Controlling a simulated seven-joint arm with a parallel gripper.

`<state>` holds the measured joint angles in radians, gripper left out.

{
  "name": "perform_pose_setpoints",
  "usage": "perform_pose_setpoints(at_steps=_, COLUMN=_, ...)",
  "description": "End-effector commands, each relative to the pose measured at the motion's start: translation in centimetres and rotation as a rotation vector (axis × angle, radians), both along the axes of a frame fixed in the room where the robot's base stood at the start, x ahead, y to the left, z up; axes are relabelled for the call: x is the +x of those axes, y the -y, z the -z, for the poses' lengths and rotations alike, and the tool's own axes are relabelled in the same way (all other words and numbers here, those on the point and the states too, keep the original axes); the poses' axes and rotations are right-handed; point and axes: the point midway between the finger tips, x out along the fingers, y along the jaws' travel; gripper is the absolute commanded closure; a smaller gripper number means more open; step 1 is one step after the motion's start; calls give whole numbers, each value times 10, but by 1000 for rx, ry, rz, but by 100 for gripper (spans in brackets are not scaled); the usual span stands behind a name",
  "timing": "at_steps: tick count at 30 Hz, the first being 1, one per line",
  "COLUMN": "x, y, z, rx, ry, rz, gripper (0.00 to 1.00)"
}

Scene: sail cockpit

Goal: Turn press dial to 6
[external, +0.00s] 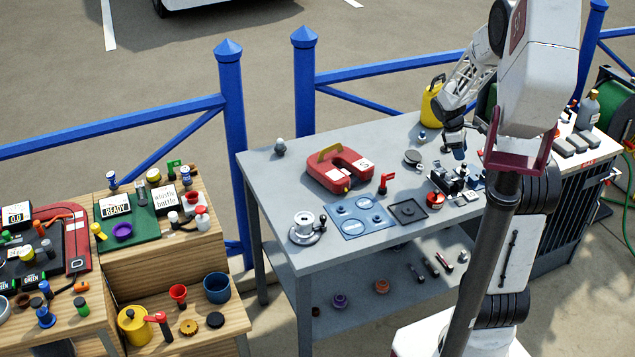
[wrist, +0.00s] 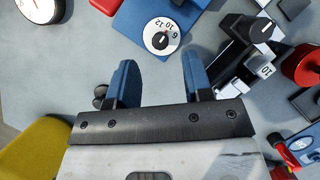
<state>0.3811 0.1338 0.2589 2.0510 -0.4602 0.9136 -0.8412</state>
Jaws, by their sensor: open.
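A round white dial (wrist: 161,37) marked with numbers, 6, 10 and 12 among them, sits on a blue base (wrist: 135,18) in the wrist view. It has a black centre knob. My gripper (wrist: 159,58) is open and empty, with its blue fingertips apart on either side below the dial, not touching it in the picture. A second black fixture (wrist: 250,50) with a knob and a white label reading 10 stands to the right. I cannot tell for certain which one is the press dial. In the external view my gripper (external: 455,150) hangs over the grey table's far right part; the dial is too small to read there.
A red cylinder (wrist: 304,65) stands at the right of the wrist view, and a yellow object (wrist: 35,150) is at lower left. On the grey table (external: 275,185) are a red magnet (external: 325,178) and a blue panel (external: 355,220). A blue fence runs behind.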

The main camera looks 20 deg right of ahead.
Motion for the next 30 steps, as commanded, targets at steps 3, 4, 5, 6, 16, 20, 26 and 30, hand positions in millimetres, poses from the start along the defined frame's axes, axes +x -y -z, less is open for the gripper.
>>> perform_pose_setpoints(at_steps=3, x=-5, y=4, z=14, rx=1, ry=-3, rz=-1, gripper=54)
perform_pose_setpoints(at_steps=4, x=-6, y=5, z=18, rx=1, ry=-3, rz=-1, gripper=54)
perform_pose_setpoints(at_steps=5, x=-7, y=6, z=21, rx=1, ry=-3, rz=-1, gripper=54)
perform_pose_setpoints(at_steps=6, x=-8, y=7, z=25, rx=1, ry=-3, rz=-1, gripper=54)
perform_pose_setpoints(at_steps=16, x=-12, y=12, z=41, rx=0, ry=0, rz=-1, gripper=54)
perform_pose_setpoints(at_steps=20, x=-12, y=12, z=41, rx=0, ry=0, rz=-1, gripper=54)
perform_pose_setpoints(at_steps=26, x=-12, y=12, z=41, rx=0, ry=0, rz=-1, gripper=66)
perform_pose_setpoints(at_steps=30, x=-12, y=12, z=41, rx=0, ry=0, rz=-1, gripper=87)
